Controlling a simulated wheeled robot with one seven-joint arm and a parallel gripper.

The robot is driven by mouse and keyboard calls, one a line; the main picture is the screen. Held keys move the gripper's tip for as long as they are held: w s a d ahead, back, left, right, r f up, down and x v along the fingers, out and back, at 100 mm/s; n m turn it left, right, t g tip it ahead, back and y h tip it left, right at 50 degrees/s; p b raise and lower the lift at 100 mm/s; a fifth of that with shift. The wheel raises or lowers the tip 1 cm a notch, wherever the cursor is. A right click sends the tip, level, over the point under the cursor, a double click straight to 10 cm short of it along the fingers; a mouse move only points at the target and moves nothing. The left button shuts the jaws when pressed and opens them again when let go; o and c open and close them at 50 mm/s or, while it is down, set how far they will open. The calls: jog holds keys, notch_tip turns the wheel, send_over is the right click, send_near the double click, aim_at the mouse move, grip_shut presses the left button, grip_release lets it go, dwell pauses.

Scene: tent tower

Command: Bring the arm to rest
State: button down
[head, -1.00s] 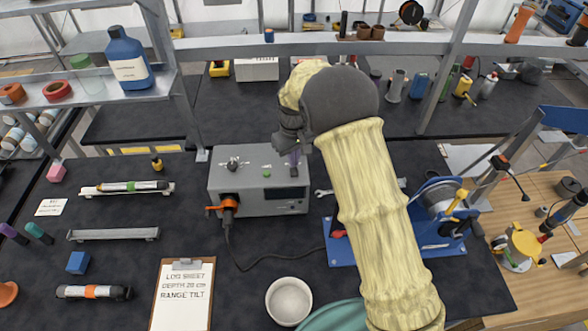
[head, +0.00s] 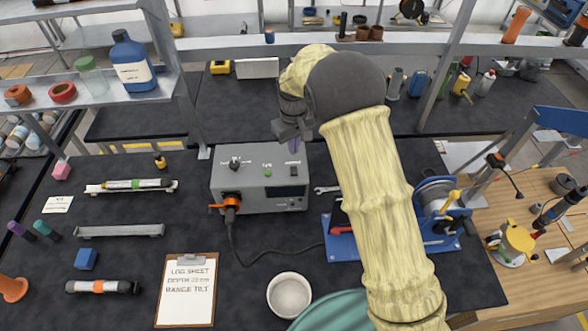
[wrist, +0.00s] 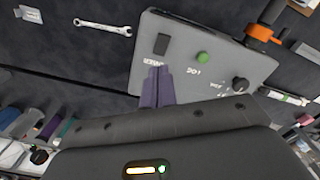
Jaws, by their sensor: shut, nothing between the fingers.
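My arm, in a pale yellow sleeve, reaches up the middle right of the head view. My gripper (head: 293,143) is at its end, above the back edge of the grey control box (head: 260,205). In the wrist view the purple fingertips (wrist: 156,82) are together with nothing between them. Beyond them shows the box's top face (wrist: 205,60), with a green button (wrist: 203,57), a black switch and a black knob. The fingers look apart from the box, though the gap is hard to judge.
A blue winch (head: 440,215) stands to the right, partly behind my arm. A white bowl (head: 289,294) and a clipboard (head: 187,290) lie in front. A wrench (wrist: 102,27) lies beside the box. A shelf rail (head: 230,46) runs behind my gripper. Dark bench left of the clipboard has free patches.

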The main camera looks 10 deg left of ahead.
dwell(0.3)
jog(key=s+d+r+m+t+b, duration=0.1)
jog(key=s+d+m+b, duration=0.15)
jog(key=d, duration=0.45)
jog(key=s+d+r+m+b, duration=0.1)
jog(key=s+d+r+m, duration=0.15)
jog(key=d, duration=0.55)
jog(key=s+d+f+m+t+b, duration=0.1)
jog(key=s+d+m, duration=0.3)
jog(key=s+d, duration=0.8)
jog(key=s+f+b, duration=0.1)
jog(key=s, duration=0.3)
jog(key=shift+t+b, duration=0.3)
jog(key=shift+b, duration=0.05)
jog(key=shift+f, duration=0.1)
jog(key=shift+s, duration=0.1)
